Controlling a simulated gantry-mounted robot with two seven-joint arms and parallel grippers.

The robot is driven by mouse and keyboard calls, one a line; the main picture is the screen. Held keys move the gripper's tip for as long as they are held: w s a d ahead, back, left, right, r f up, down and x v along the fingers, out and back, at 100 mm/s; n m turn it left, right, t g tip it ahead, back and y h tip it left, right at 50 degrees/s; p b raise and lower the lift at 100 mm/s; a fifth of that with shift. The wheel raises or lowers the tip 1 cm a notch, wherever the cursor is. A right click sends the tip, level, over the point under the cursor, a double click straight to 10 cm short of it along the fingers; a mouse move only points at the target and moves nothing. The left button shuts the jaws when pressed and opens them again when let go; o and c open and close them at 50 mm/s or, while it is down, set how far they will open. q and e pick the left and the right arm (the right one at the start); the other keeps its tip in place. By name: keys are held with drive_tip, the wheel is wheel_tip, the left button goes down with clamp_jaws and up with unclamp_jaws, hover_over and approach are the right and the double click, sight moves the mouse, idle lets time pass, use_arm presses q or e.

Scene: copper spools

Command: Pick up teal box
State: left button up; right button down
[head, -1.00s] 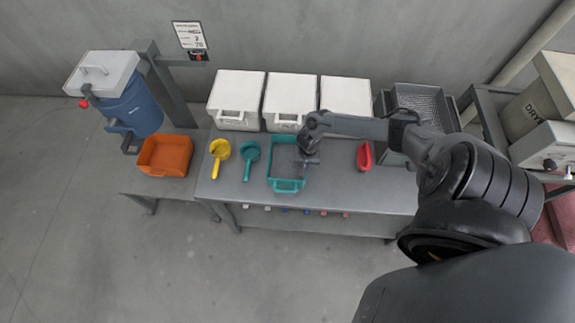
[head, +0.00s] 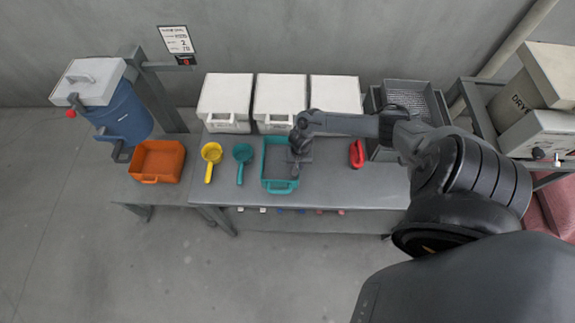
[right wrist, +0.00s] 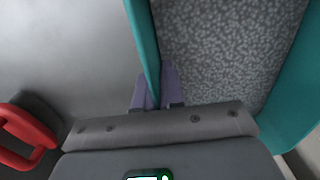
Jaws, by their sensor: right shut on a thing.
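The teal box (head: 280,186) is an open tray on the grey table, with a handle on its front side. My right gripper (head: 299,158) is at its right wall in the head view. In the right wrist view the gripper (right wrist: 156,92) is shut on the teal box's wall (right wrist: 143,40), with one finger on each side of it. The inside of the box shows a speckled grey floor. The box appears to rest on the table. My left gripper is not in view.
A teal scoop (head: 242,158) and a yellow scoop (head: 209,160) lie left of the box. A red-handled thing (head: 356,153) lies to its right. White bins (head: 282,100) stand behind. An orange bin (head: 157,161) sits at far left. The table's front strip (head: 340,193) is clear.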

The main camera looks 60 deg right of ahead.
drive_tip(key=shift+r, duration=0.2)
drive_tip(key=shift+r, duration=0.55)
drive_tip(key=r+p, duration=0.1)
drive_tip(key=s+r, duration=0.1)
drive_tip(key=r, duration=0.1)
drive_tip(key=shift+a+r+p, duration=0.1)
drive_tip(key=shift+r+p, duration=0.05)
drive_tip(key=shift+p, duration=0.2)
drive_tip(key=s+a+r+p, duration=0.2)
drive_tip(key=s+r, duration=0.4)
drive_tip(key=s, duration=0.4)
drive_tip(key=shift+s+a+p, duration=0.15)
drive_tip(key=shift+a+p, duration=0.05)
drive_tip(key=shift+p, duration=0.3)
drive_tip(key=shift+r, duration=0.1)
drive_tip(key=c, duration=1.7)
unclamp_jaws()
drive_tip(key=shift+c, duration=0.2)
clamp_jaws()
